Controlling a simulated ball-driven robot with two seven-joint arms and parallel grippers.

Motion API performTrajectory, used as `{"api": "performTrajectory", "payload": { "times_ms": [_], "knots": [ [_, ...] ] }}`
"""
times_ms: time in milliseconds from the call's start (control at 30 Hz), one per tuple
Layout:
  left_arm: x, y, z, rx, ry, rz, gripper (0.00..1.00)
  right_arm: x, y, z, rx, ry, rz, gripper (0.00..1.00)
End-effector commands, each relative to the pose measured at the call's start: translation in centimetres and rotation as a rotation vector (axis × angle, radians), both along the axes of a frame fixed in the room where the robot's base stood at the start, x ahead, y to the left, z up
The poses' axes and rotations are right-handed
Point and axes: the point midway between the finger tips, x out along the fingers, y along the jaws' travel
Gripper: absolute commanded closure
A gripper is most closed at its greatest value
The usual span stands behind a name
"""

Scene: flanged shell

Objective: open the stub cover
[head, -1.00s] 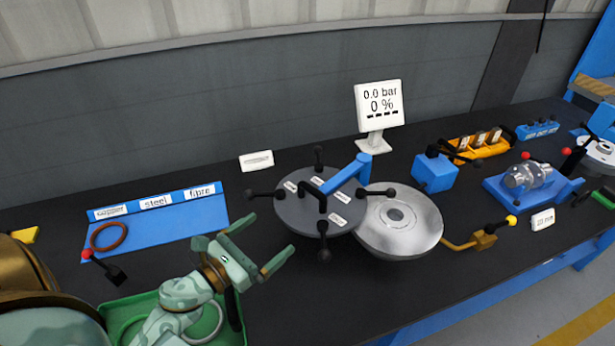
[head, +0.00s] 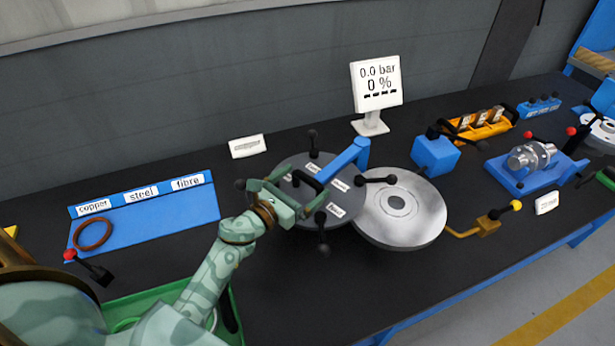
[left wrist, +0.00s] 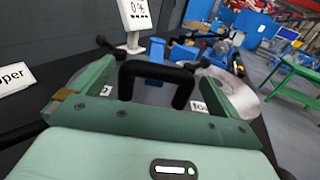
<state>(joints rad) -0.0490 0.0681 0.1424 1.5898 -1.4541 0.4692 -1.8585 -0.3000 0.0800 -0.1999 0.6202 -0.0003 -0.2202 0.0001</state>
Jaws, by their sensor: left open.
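The stub cover looks to be the dark grey round plate (head: 345,207), lying flat with several black knobbed clamps around its rim and small white labels on top. A black bar handle (head: 308,181) stands on it, and a blue arm (head: 345,158) reaches over it from its far right. My left gripper (head: 300,184) is over the plate, open, with its fingers on either side of the handle. In the left wrist view the black handle (left wrist: 157,70) shows between the two green fingers; whether they touch it I cannot tell. My right gripper is not in view.
A silver round flange (head: 410,228) lies right beside the plate. A display (head: 377,85) reading 0.0 bar and 0 % stands behind. A blue block (head: 436,155) and a yellow-knobbed lever (head: 487,225) are to the right. A green tray (head: 140,305) and a blue gasket board (head: 175,208) are left.

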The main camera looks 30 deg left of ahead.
Motion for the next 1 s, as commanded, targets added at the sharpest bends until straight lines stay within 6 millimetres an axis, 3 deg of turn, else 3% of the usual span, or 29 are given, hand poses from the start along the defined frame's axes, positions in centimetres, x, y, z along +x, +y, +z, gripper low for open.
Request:
{"api": "performTrajectory", "payload": {
  "times_ms": [200, 500, 700, 1000],
  "knots": [
    [2.2, -0.6, -0.1, -0.001, 0.000, 0.000, 0.00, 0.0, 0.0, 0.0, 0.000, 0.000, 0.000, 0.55],
    [2.5, -0.7, -0.1, -0.001, 0.000, 0.000, 0.00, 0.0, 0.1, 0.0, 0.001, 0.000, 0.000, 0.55],
    [2.4, -0.6, -0.1, -0.001, 0.000, 0.000, 0.50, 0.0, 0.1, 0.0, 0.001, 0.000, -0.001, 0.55],
    [2.8, 0.5, -0.4, 0.004, 0.001, -0.045, 0.50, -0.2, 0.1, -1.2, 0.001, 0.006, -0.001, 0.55]
  ]
}}
